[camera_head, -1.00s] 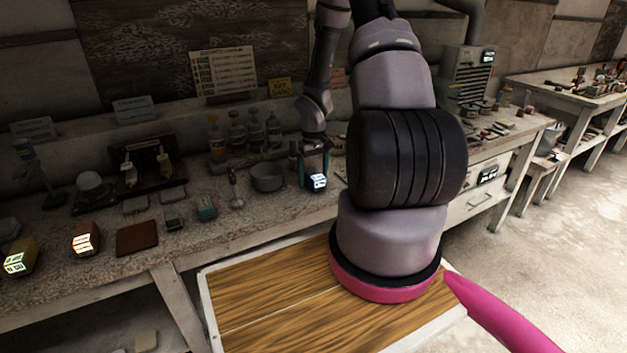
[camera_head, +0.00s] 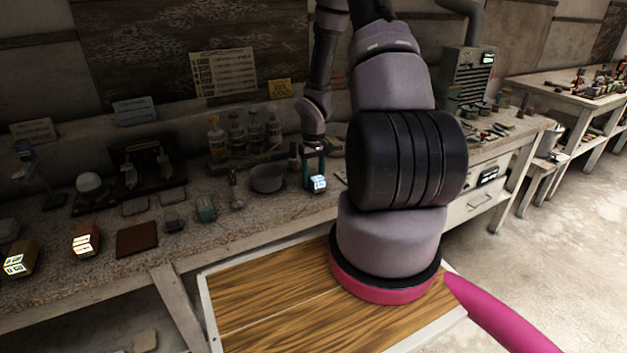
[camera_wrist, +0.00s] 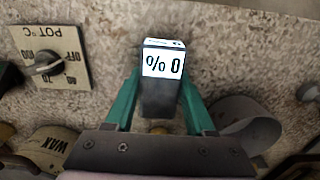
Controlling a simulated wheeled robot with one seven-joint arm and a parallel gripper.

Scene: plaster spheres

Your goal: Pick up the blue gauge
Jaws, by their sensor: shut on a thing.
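The gauge (camera_wrist: 161,92) is a small dark, bluish-grey box with a lit white face reading "% 0" in the wrist view. My gripper (camera_wrist: 158,105) has its two green fingers against either side of the gauge, shut on it. In the head view my gripper (camera_head: 315,168) points down over the workbench, with the lit gauge (camera_head: 317,184) between its fingertips. I cannot tell whether the gauge touches the bench top.
A grey bowl (camera_head: 268,179) stands just left of the gripper, with several bottles (camera_head: 237,135) behind. A dial plate marked POT °C (camera_wrist: 48,57) lies left in the wrist view. An orange lit block (camera_head: 85,240) and a yellow one (camera_head: 20,260) sit far left on the bench (camera_head: 190,245).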

